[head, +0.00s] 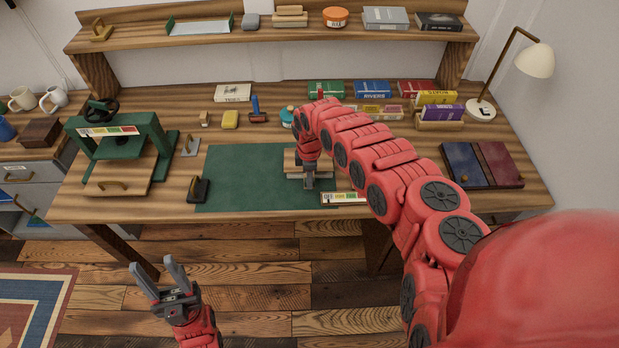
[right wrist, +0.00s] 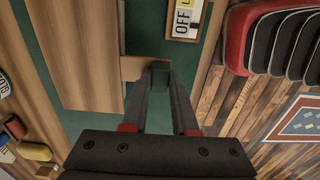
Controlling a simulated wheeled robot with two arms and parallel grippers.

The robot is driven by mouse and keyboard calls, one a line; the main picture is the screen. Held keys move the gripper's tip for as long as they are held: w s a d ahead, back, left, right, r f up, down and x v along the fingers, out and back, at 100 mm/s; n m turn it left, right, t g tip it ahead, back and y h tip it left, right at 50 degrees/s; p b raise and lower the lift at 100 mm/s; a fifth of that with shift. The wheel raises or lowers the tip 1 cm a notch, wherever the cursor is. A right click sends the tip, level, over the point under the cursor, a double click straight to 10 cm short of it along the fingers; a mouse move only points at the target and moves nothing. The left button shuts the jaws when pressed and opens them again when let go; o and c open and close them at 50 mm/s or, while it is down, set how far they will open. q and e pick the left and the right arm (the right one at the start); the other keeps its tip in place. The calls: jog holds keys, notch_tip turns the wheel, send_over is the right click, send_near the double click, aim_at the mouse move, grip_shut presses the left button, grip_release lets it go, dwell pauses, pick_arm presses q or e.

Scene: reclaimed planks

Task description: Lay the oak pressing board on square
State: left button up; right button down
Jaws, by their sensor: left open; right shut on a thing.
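The oak pressing board (head: 291,158) is a pale wooden board over the green mat (head: 240,175), partly hidden behind my right arm. My right gripper (head: 309,182) is shut at its front edge. In the right wrist view the board (right wrist: 80,50) fills the upper left, and a wooden tab (right wrist: 133,68) beside it meets my right fingertips (right wrist: 160,68). A pale layer shows under the board in the head view; I cannot tell whether they touch or line up. My left gripper (head: 160,272) is open and empty, in front of the table.
A green press (head: 120,145) with a wooden plate stands at the left. A dark block tool (head: 198,190) lies by the mat's left edge. A labelled strip (head: 343,198) lies at the mat's front right. The mat's left half is clear.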

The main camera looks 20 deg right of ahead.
jog(key=shift+f, duration=0.3)
dwell(0.4)
jog(key=c, duration=0.6)
grip_release()
notch_tip(320, 180, up, 17)
jog(key=b, duration=0.2)
jog(key=shift+r, duration=0.2)
